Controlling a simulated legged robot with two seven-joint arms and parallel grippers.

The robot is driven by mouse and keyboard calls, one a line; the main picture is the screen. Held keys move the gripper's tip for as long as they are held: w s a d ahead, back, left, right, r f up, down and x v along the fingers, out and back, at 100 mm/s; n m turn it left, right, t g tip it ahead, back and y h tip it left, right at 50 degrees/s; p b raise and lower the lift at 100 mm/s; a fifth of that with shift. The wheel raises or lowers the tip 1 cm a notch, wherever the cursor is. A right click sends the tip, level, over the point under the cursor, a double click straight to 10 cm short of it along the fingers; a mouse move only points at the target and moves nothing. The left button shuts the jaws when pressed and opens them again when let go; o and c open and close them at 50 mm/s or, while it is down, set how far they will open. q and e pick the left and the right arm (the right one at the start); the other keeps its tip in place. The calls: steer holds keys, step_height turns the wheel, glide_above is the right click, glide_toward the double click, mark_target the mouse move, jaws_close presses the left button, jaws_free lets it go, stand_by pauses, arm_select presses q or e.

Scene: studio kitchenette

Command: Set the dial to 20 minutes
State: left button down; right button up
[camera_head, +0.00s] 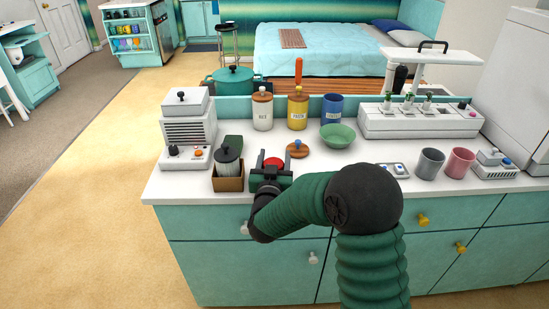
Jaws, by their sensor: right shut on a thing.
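A small red round thing (274,163), which looks like the dial, sits on the white counter near its front edge. My right gripper (274,158) has its two dark fingers on either side of it and is shut on it. The green palm and arm hide its lower part and front. Any minute marks are too small or hidden to read, so its setting cannot be told. My left gripper is not in view.
A brown box with a grey-lidded jar (228,163) stands close left of my right gripper. A wooden lid with a blue knob (297,149) lies close right. A white appliance (188,135) is at the left, and a green bowl (338,136) behind right.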

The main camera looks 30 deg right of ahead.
steer(key=shift+a+n+t+y, duration=0.15)
steer(key=shift+n+t+y, duration=0.55)
steer(key=shift+y, duration=0.4)
steer(key=shift+w+f, duration=0.1)
steer(key=o, duration=1.4)
steer(key=b+v, duration=1.2)
steer(key=v, duration=0.4)
steer(key=shift+s+a+f, duration=0.1)
steer(key=shift+s+a, duration=0.2)
